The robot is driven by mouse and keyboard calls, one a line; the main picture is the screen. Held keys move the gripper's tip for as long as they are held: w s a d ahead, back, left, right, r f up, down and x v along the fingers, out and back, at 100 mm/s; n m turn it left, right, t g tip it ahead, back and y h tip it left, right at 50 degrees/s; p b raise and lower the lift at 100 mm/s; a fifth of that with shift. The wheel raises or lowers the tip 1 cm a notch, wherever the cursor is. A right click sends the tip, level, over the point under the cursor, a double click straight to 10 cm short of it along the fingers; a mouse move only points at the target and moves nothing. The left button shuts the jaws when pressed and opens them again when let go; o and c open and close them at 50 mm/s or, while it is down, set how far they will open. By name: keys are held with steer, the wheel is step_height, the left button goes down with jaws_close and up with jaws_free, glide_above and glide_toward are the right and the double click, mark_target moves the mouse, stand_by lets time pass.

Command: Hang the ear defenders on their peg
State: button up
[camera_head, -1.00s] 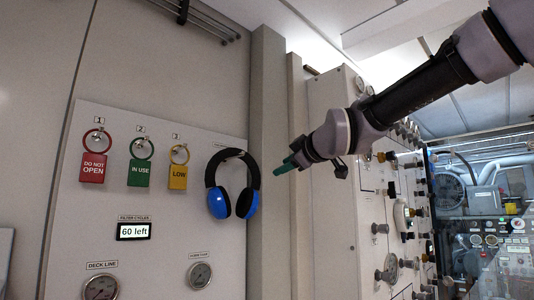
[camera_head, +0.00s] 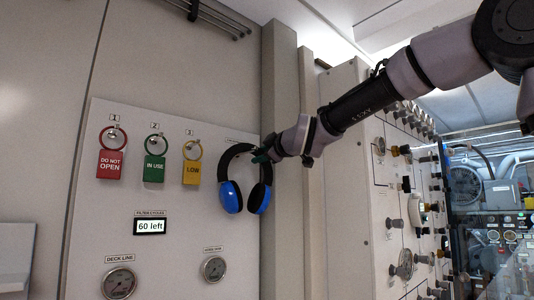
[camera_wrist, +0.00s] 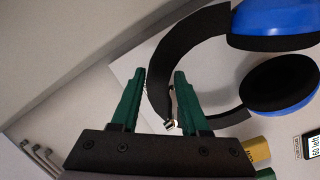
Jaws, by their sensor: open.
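The ear defenders (camera_head: 231,197), with a black headband and blue cups, hang cups-down at the upper right of the white panel in the head view. My gripper (camera_head: 262,156) is at the right side of the headband's top. In the wrist view my gripper (camera_wrist: 160,72) is open, its green fingers on either side of the black headband (camera_wrist: 158,88); contact is not clear. A small shiny metal peg end (camera_wrist: 171,124) shows beside the headband, between the fingers. The head view hides most of the peg behind headband and gripper.
Left of the ear defenders hang a red tag (camera_head: 111,164), a green tag (camera_head: 154,168) and a yellow tag (camera_head: 192,172) on rings. Below are a display (camera_head: 150,226) reading "60 left" and gauges (camera_head: 119,283). A grey wall post (camera_head: 281,230) stands right of the panel.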

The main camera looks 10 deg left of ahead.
steer(key=shift+w+a, duration=0.1)
jaws_close()
stand_by(0.5)
stand_by(1.4)
jaws_free()
steer(key=v, duration=1.1)
